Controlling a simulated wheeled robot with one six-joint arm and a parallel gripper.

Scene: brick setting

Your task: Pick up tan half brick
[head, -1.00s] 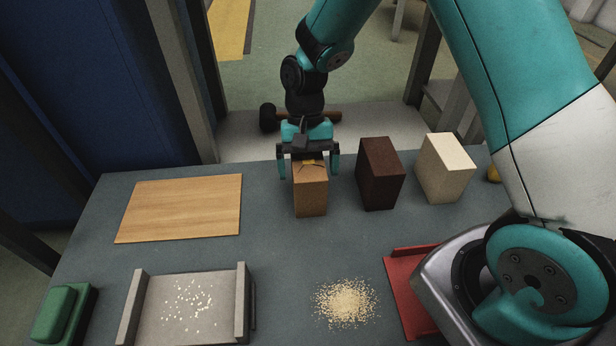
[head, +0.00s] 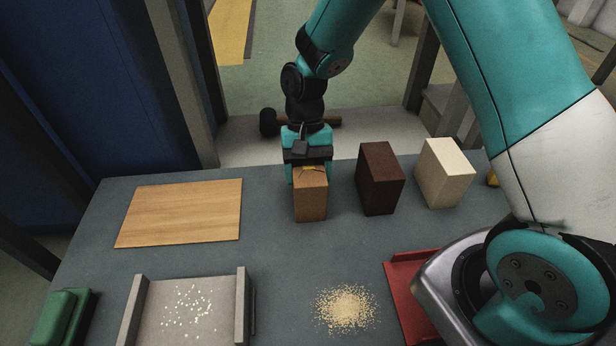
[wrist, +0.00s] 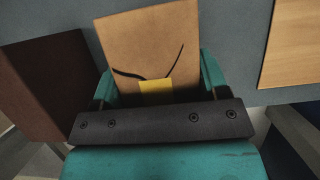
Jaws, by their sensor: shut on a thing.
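The tan half brick (head: 310,198) stands upright near the far edge of the table in the head view. Its top has a dark crack-like line and a yellow patch, clearest in the wrist view, where the brick (wrist: 150,45) fills the upper middle. My gripper (head: 309,172) is over the brick from behind and above, shut on it, with a finger on each side. In the wrist view my gripper (wrist: 155,85) shows its teal fingers against both sides of the brick. The brick appears to rest on the table; its far side is hidden.
A dark brown brick (head: 380,180) stands close to the right, with a cream brick (head: 445,173) beyond it. A wooden board (head: 181,213) lies left. In front are a grey tray (head: 242,300), a crumb pile (head: 345,309), a red tray (head: 405,295) and a green block (head: 60,318).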

